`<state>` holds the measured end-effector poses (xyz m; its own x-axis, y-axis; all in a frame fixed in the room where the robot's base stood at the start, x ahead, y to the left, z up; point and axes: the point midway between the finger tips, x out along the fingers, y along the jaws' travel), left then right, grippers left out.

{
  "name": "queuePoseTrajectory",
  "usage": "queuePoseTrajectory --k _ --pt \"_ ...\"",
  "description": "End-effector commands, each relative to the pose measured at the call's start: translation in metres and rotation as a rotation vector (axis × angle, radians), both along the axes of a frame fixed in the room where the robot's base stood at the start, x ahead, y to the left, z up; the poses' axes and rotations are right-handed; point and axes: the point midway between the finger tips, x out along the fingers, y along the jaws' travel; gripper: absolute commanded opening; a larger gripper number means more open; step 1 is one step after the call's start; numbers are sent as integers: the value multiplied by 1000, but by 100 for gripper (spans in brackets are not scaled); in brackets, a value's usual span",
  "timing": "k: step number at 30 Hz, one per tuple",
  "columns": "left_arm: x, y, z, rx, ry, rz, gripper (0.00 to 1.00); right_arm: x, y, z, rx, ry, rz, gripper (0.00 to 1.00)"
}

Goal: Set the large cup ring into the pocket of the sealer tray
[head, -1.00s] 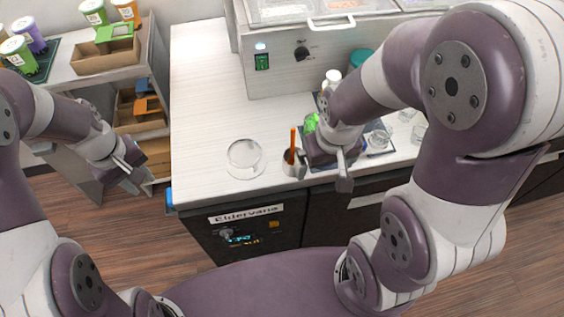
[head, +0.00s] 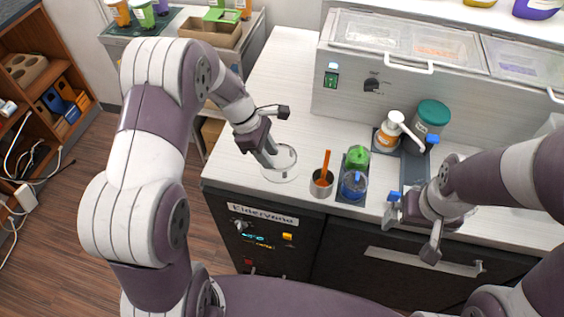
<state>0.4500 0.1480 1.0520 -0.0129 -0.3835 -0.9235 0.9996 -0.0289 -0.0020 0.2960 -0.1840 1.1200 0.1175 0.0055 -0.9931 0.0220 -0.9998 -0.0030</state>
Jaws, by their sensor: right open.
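A clear round ring-like piece (head: 291,152) lies flat on the white counter near its front left edge; it looks like the large cup ring. My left gripper (head: 276,163) points down over it and its fingers overlap the ring in the head view. Whether they touch or grip it I cannot tell. My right gripper (head: 413,224) is open and empty at the counter's front edge, right of the blue cup. I cannot make out a sealer tray or its pocket in this view.
The counter's left part (head: 265,95) is clear.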

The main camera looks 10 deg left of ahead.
Motion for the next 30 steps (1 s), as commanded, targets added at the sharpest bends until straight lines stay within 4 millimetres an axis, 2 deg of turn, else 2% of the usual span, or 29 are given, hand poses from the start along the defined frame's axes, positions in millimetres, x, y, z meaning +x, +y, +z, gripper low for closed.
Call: queuePoseTrajectory --k 8,12,19,20,22,23,30 --pt "-3 -14 -36 1 4 -2 35 0 0 19 0 0 0 100" --pt "-2 -21 -57 1 1 -2 35 0 0 20 0 0 0 100" --pt "-2 -22 -60 2 -1 -3 35 0 0 19 0 0 0 100" --pt "-2 -22 -60 2 -1 -2 28 0 0 19 0 0 0 100" --pt "-2 -22 -60 2 -1 -2 5 0 0 19 0 0 0 100" --pt "-2 -22 -60 2 -1 -2 0 0 0 19 0 0 0 100" --pt "-2 -22 -60 2 -2 -1 0 0 0 19 0 0 0 100"
